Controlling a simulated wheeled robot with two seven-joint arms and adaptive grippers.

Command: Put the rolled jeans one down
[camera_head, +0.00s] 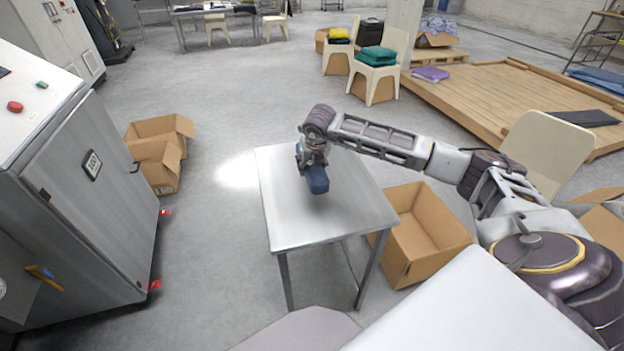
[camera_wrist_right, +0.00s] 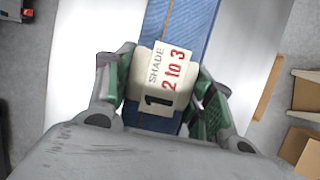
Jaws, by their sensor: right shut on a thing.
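The rolled jeans (camera_head: 317,180) are a dark blue roll over the small metal table (camera_head: 345,217) in the head view. My right gripper (camera_head: 312,158) is shut on the roll from above. In the right wrist view the blue denim (camera_wrist_right: 186,28) runs between the fingers of my right gripper (camera_wrist_right: 168,95). Whether the roll touches the tabletop cannot be told. My left gripper is not in view.
An open cardboard box (camera_head: 425,235) stands right of the table, and other boxes (camera_head: 158,150) stand left. A grey machine cabinet (camera_head: 85,200) fills the left side. Chairs with folded clothes (camera_head: 378,57) and a wooden platform (camera_head: 500,95) are behind. Most of the tabletop is bare.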

